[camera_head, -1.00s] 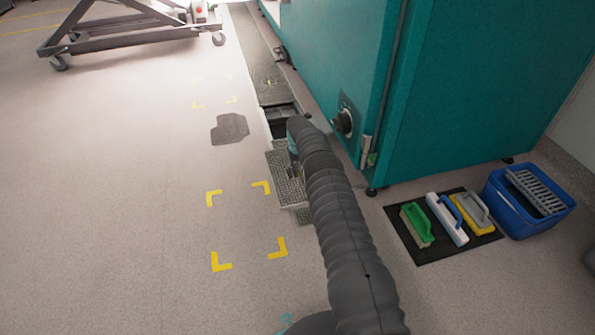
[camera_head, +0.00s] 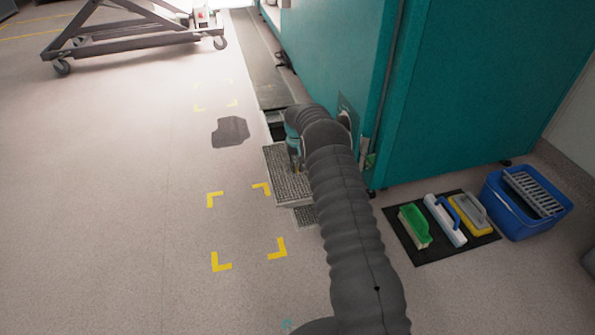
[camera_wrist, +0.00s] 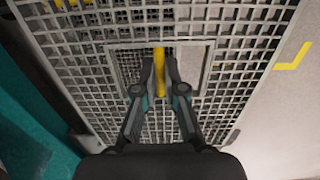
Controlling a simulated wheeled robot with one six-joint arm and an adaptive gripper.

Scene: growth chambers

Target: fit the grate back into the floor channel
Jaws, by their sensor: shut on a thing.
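The metal mesh grate (camera_head: 280,180) is over the floor channel (camera_head: 262,75) in the head view, its left edge slightly past the channel's left side. I cannot tell whether it is raised or touching the floor. A dark open stretch of the channel shows just beyond it. My gripper (camera_head: 296,168) is above the grate, partly hidden by my arm. In the wrist view my gripper (camera_wrist: 160,72) is shut on the grate's yellow bar (camera_wrist: 159,66), inside a rectangular frame in the mesh (camera_wrist: 235,60).
A teal chamber (camera_head: 470,90) stands close along the channel's right side. Another mesh piece (camera_head: 304,217) shows nearer me. A black mat (camera_head: 435,254) with brushes and a blue bucket (camera_head: 520,215) are at right. A wheeled trolley (camera_head: 130,42) is far left.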

